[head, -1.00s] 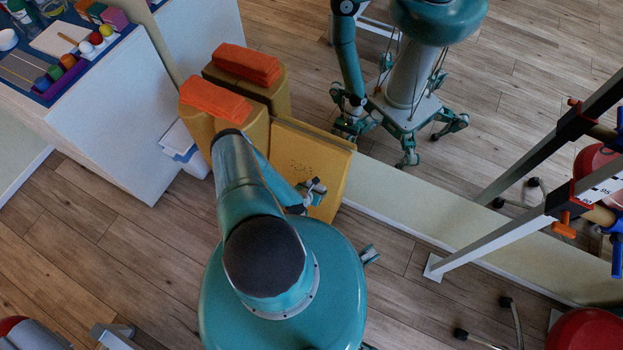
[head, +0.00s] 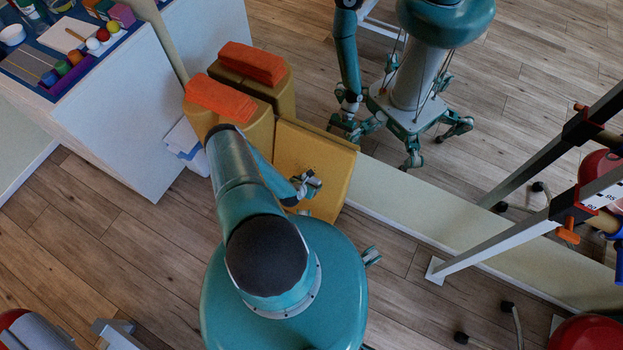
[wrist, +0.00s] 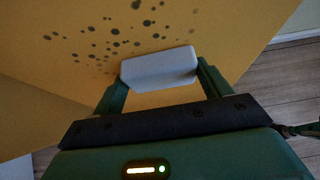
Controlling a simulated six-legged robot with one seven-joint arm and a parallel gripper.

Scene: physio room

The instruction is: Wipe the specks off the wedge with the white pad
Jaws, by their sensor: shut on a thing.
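The yellow wedge (head: 332,158) stands against the mirror wall in the head view, its sloped face towards me. In the wrist view the wedge (wrist: 215,25) fills most of the picture. A patch of dark specks (wrist: 115,32) lies on its face, just beyond the pad and to its left. My gripper (wrist: 160,80) is shut on the white pad (wrist: 158,66), which lies at or very near the wedge surface; I cannot tell if it touches. In the head view my gripper (head: 306,185) is over the lower part of the wedge, and the pad is hard to make out.
A white cabinet (head: 120,110) with a tray of small items stands at the left. A metal frame (head: 500,240) stands at the right. The mirror behind reflects me.

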